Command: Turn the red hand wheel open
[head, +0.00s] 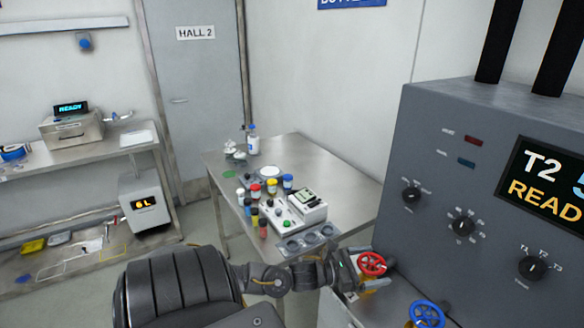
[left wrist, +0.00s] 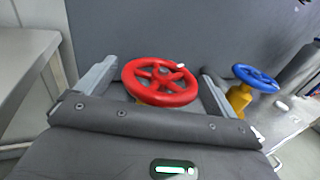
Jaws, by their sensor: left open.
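The red hand wheel (head: 371,263) stands on a yellow valve body in front of the grey control cabinet. My left gripper (head: 358,270) is right at it in the head view. In the left wrist view the red wheel (left wrist: 160,82) lies between the two spread fingers of my left gripper (left wrist: 158,85), with space visible on both sides of its rim. A small white mark shows on the wheel's rim. The left gripper is open. Whether a finger touches the wheel cannot be told. My right gripper is not in view.
A blue hand wheel (head: 428,314) on a yellow valve stands close to the right of the red one. The grey cabinet (head: 440,150) rises just behind both. A steel table (head: 340,185) with jars and instruments stands to the left. A door (head: 195,100) is at the back.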

